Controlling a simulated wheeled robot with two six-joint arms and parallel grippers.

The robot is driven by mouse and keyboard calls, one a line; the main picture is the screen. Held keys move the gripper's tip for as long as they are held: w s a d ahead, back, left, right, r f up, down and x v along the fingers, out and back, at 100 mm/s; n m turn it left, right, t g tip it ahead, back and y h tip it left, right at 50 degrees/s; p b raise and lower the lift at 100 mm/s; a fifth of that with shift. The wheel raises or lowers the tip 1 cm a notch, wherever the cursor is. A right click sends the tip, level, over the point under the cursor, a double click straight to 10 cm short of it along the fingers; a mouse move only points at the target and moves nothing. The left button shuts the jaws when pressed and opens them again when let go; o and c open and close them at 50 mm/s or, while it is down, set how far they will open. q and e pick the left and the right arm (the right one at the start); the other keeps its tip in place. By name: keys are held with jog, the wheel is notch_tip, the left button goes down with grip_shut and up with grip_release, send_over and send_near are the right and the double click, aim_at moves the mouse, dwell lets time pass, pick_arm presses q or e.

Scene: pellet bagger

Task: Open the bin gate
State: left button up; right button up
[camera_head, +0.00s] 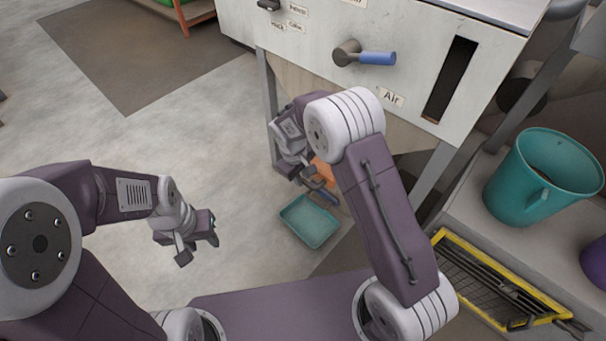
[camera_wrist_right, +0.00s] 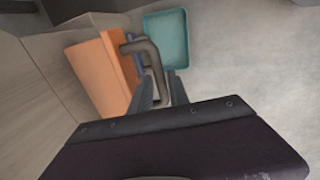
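The bin gate is an orange plate (camera_wrist_right: 105,78) with a bent dark grey handle (camera_wrist_right: 146,60), low under the machine in the right wrist view. In the head view only a bit of the orange gate (camera_head: 325,174) shows past my right arm. My right gripper (camera_wrist_right: 160,88) has its two fingers apart, with the lower end of the handle appearing between them; I cannot tell whether they touch it. In the head view the right gripper (camera_head: 318,190) is partly hidden by its own wrist. My left gripper (camera_head: 198,247) is open and empty above the floor, away from the gate.
A teal tray (camera_head: 310,221) lies on the floor below the gate. The white machine (camera_head: 300,45) above has a blue-handled lever (camera_head: 376,58) by an "Air" label. At right, a bench carries a teal bucket (camera_head: 545,178) and a yellow-edged rack (camera_head: 455,240). Floor at left is clear.

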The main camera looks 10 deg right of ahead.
jog(key=shift+o, duration=0.6)
notch_tip(320, 180, up, 9)
jog(key=s+a+p, duration=0.1)
jog(key=p, duration=0.5)
jog(key=shift+a, duration=0.15)
jog(key=shift+f, duration=0.1)
